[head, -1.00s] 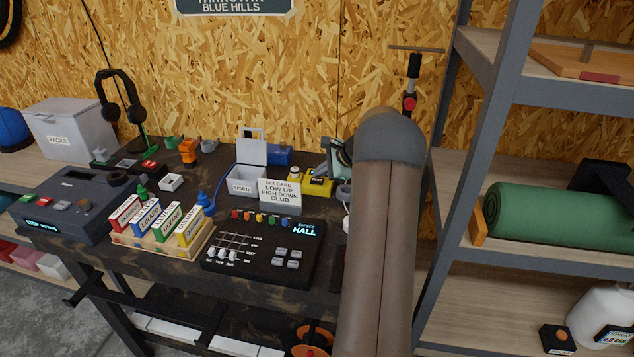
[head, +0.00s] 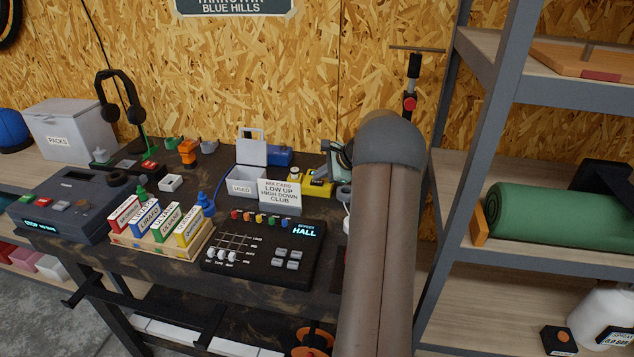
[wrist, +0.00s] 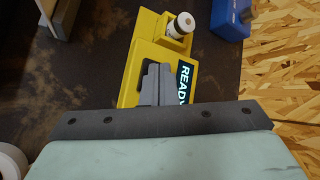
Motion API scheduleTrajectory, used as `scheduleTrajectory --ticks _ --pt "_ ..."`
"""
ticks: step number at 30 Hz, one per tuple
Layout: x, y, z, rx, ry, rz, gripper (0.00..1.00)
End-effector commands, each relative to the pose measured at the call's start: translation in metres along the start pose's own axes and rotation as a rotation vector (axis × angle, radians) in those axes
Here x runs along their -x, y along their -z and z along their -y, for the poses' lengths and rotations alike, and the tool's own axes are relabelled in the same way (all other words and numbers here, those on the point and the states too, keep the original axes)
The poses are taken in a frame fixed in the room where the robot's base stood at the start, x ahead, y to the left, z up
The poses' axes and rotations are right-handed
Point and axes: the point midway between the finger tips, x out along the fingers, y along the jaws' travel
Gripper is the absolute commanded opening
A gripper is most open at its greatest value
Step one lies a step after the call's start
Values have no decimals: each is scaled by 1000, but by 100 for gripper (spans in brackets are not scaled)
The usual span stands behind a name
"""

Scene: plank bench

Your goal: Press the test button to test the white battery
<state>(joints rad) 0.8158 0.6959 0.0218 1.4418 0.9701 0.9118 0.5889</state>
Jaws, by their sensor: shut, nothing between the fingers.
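The yellow tester (wrist: 146,54) lies on the dark bench, with a lit display reading READY (wrist: 184,82) partly covered by my gripper. The white battery (wrist: 179,28) stands upright in a raised yellow holder at its far end. My gripper (wrist: 156,72) is shut and empty, its fingertips over the tester's middle beside the display. The test button is not visible; the fingers may hide it. I cannot tell whether they touch the tester. In the head view the tester (head: 318,188) shows small at the back of the bench, partly behind my arm.
A grey USED bin (head: 243,181) and a mix card (head: 280,194) stand left of the tester. A blue object (wrist: 231,18) is close to it in the wrist view. A black mixer (head: 262,252) lies in front. The shelf post (head: 455,180) rises at right.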

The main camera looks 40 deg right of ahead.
Motion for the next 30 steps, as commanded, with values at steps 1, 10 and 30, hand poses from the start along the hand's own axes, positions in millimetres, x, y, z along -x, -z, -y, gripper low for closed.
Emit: scheduleTrajectory --ticks 1,10,30 --pt "-1 1 -1 0 0 0 0" --pt "-2 1 -2 -1 -1 0 0" --pt "10 -8 7 -1 -1 0 0"
